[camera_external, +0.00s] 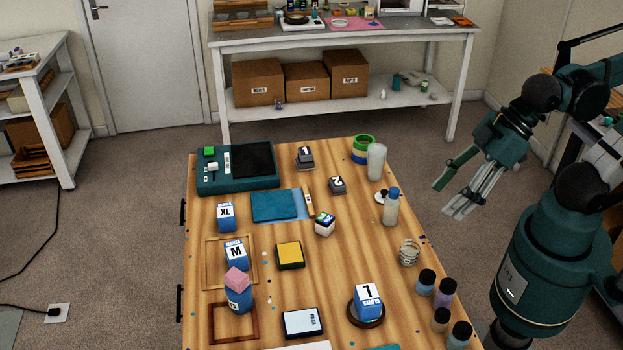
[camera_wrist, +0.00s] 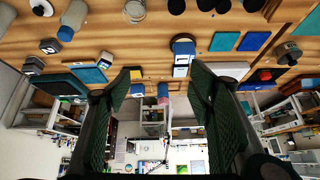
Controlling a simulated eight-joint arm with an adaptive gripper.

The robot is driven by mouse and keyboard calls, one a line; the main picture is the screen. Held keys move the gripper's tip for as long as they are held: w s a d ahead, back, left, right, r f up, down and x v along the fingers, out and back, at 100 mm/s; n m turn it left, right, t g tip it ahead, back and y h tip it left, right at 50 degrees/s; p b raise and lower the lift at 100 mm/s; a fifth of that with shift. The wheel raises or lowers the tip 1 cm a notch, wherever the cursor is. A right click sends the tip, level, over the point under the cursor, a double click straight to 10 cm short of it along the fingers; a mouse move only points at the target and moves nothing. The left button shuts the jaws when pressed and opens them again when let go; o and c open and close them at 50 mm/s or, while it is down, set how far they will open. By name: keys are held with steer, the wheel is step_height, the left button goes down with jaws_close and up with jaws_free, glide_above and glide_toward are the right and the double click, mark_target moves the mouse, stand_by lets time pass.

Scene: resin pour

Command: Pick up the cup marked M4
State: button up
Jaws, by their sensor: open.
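I cannot read the mark M4 on anything in either view, so I cannot tell which thing is the marked cup. A stack of pale, ringed cups (camera_external: 409,252) stands at the right side of the wooden table (camera_external: 345,280). A blue cylinder (camera_external: 238,299) with a pink block on top stands at the front left. My gripper (camera_external: 446,200) is open and empty, in the air beyond the table's right edge, apart from everything on it. In the wrist view my gripper (camera_wrist: 160,88) shows its two dark fingers spread wide, with the table edge beyond.
Glove boxes marked XL (camera_external: 226,217), M (camera_external: 236,253) and L (camera_external: 367,302) stand on the table. A clear bottle with a blue cap (camera_external: 391,208) and a frosted cylinder (camera_external: 376,162) stand near the right edge. Several dark-capped bottles (camera_external: 443,293) stand at the front right.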

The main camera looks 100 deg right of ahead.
step_height(320, 180, down, 3)
steer(key=w+d+m+g+p, duration=0.1)
steer(key=w+m+g, duration=0.1)
steer(key=m, duration=0.3)
steer(key=m+g+p, duration=0.4)
steer(key=m+g, duration=0.1)
steer(key=m, duration=1)
glide_toward(411, 245)
steer(key=shift+w+a+r, duration=0.1)
steer(key=shift+w+a, duration=0.15)
steer(key=shift+a, duration=0.3)
steer(key=shift+w+a+r, duration=0.1)
steer(key=shift+w+a, duration=0.1)
steer(key=shift+a, duration=0.35)
steer(key=shift+f, duration=0.1)
steer(key=shift+f+b, duration=0.4)
steer(key=shift+f, duration=0.85)
steer(key=shift+f, duration=0.15)
steer(key=shift+f+b, duration=0.45)
steer(key=shift+f, duration=2)
